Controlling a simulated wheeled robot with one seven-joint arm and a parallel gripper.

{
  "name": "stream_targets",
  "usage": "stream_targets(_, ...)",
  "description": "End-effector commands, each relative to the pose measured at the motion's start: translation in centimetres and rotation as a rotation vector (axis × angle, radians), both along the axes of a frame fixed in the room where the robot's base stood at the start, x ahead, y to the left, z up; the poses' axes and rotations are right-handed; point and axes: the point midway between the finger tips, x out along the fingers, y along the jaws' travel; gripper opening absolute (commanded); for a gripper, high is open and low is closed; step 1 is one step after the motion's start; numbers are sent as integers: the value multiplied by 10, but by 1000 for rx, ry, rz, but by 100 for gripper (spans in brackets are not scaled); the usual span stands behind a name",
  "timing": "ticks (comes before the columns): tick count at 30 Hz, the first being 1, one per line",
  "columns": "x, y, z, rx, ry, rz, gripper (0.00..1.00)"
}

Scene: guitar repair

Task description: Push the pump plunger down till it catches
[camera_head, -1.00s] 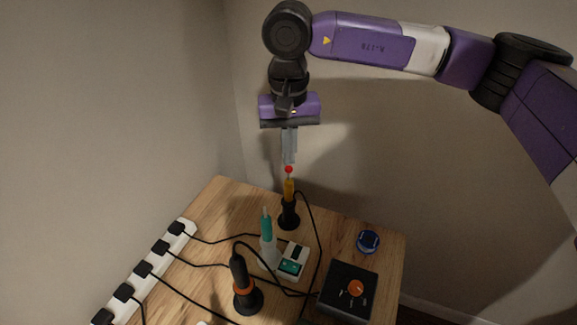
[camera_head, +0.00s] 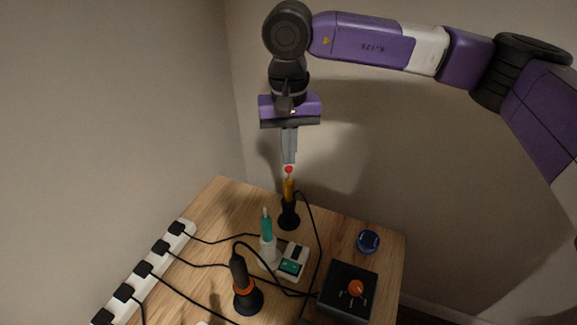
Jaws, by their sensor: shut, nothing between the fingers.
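My gripper (camera_head: 289,163) points straight down above the pump. Its grey fingers are shut with nothing between them. The fingertips are at the red knob, in line with it. They look to be touching it, but I cannot be sure from this angle.
A teal-and-white bottle (camera_head: 267,238), a small white-and-green device (camera_head: 293,262), an orange-and-black iron (camera_head: 242,285) and a black box (camera_head: 347,292) stand nearer. A blue round item (camera_head: 368,242) lies right. A power strip (camera_head: 150,267) and cables run left. Walls stand close behind.

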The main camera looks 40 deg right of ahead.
Motion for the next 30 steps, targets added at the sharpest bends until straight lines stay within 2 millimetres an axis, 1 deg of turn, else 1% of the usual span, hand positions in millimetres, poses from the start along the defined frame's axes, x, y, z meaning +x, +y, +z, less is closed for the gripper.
stream_targets(8,0,0,-1,0,0,0,0)
stream_targets(30,0,0,-21,-1,1,0,0)
